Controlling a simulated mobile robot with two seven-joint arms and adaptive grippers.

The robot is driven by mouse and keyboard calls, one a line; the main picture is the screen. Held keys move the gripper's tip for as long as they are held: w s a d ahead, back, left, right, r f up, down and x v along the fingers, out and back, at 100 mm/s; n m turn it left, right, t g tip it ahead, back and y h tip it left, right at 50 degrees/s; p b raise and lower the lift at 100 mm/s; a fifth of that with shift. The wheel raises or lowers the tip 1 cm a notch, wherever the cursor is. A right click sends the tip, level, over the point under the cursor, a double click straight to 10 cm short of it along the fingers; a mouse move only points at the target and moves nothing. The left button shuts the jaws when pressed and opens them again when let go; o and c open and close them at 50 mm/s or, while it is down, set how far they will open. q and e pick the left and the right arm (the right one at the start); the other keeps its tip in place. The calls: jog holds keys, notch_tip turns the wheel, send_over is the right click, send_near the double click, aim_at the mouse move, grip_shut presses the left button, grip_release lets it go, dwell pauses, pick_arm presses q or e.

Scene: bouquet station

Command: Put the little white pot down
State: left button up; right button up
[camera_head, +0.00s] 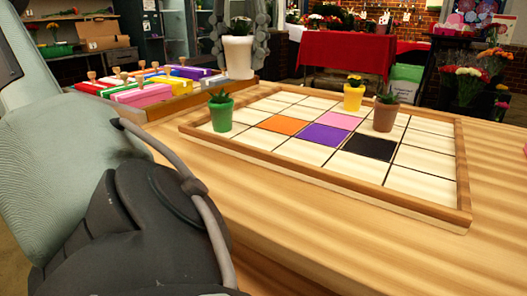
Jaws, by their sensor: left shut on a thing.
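The little white pot (238,58), with a small green plant (241,27) in it, is upright at the top middle of the head view. My left gripper (240,42) is shut on it, with one dark grey finger on each side. The pot's base is close to the right end of the block tray and behind the grid board's far left corner. I cannot tell whether it touches anything below. My right gripper is not in view.
A wooden-framed grid board (440,210) carries a green pot (221,115), a yellow pot (353,98) and a brown pot (385,116). A tray (185,103) of coloured blocks stands left of it. The near table (330,245) is clear. My arm covers the left.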

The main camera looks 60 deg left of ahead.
pick_arm(q)
jog(key=s+a+f+m+b, duration=0.1)
jog(key=s+a+f+m, duration=0.15)
jog(key=s, duration=0.45)
jog(key=w+f, duration=0.2)
jog(key=w, duration=0.1)
jog(key=w+f, duration=0.2)
jog(key=w, duration=0.2)
jog(key=w+f, duration=0.2)
jog(key=w, duration=0.2)
jog(key=shift+w+a+f, duration=0.2)
jog(key=shift+a+f, duration=0.2)
jog(key=shift+f, duration=0.35)
notch_tip(320, 180, down, 3)
jog(key=shift+f, duration=0.1)
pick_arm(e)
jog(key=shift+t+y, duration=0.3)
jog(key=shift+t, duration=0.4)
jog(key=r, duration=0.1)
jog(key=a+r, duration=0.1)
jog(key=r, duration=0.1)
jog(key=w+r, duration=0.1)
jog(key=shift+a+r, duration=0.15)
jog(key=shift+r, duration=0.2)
pick_arm(q)
jog(key=shift+f, duration=0.15)
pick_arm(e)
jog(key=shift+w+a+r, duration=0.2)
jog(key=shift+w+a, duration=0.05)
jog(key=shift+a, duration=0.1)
